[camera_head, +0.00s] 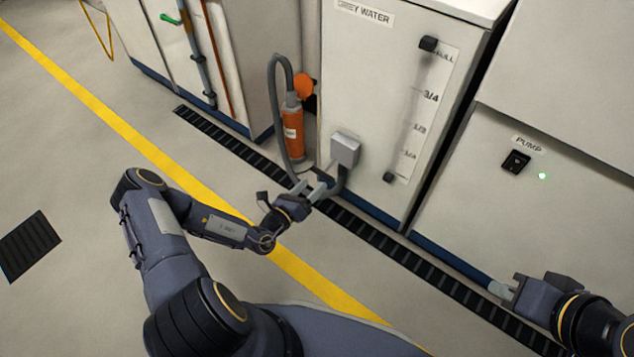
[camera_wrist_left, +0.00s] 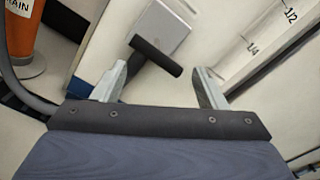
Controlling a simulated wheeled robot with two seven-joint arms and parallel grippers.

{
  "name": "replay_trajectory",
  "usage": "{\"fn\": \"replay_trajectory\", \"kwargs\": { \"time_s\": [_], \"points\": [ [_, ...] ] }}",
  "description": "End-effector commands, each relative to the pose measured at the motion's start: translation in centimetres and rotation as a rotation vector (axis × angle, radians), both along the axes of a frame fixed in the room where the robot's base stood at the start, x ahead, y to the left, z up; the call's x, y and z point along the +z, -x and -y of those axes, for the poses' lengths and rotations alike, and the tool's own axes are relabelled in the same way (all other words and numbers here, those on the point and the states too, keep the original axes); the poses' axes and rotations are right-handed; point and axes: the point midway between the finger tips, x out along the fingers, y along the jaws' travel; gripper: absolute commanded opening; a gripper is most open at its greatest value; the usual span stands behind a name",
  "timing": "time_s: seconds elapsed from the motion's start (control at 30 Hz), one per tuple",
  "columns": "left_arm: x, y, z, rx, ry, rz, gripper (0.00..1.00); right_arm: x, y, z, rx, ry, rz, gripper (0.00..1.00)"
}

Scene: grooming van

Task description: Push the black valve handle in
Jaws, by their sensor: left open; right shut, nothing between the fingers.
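The black valve handle (camera_wrist_left: 155,56) is a short dark bar sticking out from a light grey box (camera_wrist_left: 162,27) on the tank front in the left wrist view. In the head view the grey box (camera_head: 345,149) sits low on the grey water tank; I cannot make out the handle there. My left gripper (camera_head: 320,188) is open, just below and in front of the box. In the left wrist view the handle shows in the gap between its fingers (camera_wrist_left: 161,78); I cannot tell whether they touch it. My right gripper (camera_head: 503,290) is shut and empty at lower right.
An orange drain cylinder (camera_head: 293,135) with a grey hose stands left of the box. The grey water tank (camera_head: 375,85) carries a level gauge. A pump switch (camera_head: 516,162) with a green light is on the right panel. A dark floor grate (camera_head: 400,255) runs along the cabinets.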

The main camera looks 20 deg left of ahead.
Motion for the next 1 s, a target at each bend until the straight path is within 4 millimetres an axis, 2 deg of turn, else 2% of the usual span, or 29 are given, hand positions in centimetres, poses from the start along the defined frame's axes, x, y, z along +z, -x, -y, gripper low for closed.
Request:
{"fn": "replay_trajectory", "kwargs": {
  "time_s": [0.17, 0.4, 0.53, 0.7, 0.9, 0.93, 1.0],
  "points": [
    [-0.6, -1.4, 0.5, 0.011, 0.008, -0.007, 0.66, -0.8, 0.0, 0.0, 0.0, 0.0, 0.001, 0.0],
    [-0.6, -5.1, 1.9, 0.009, 0.008, -0.007, 0.66, -2.2, 0.0, 0.0, 0.0, 0.0, 0.001, 0.0],
    [-0.5, -6.5, 2.4, 0.008, 0.008, -0.007, 0.66, -2.8, 0.0, 0.0, 0.0, 0.0, 0.001, 0.0],
    [-0.4, -7.3, 2.6, 0.009, 0.008, -0.008, 0.66, -2.9, 0.0, 0.0, 0.0, 0.0, 0.0, 0.0],
    [-0.3, -7.3, 2.6, 0.009, 0.008, -0.008, 0.66, -2.9, 0.0, 0.0, 0.0, 0.0, 0.0, 0.0],
    [-0.3, -7.3, 2.6, 0.009, 0.008, -0.008, 0.65, -2.9, 0.0, 0.0, 0.0, 0.0, 0.0, 0.0],
    [-0.3, -7.3, 2.6, 0.009, 0.008, -0.008, 0.56, -2.9, 0.0, 0.0, 0.0, 0.0, 0.0, 0.0]
  ]
}}
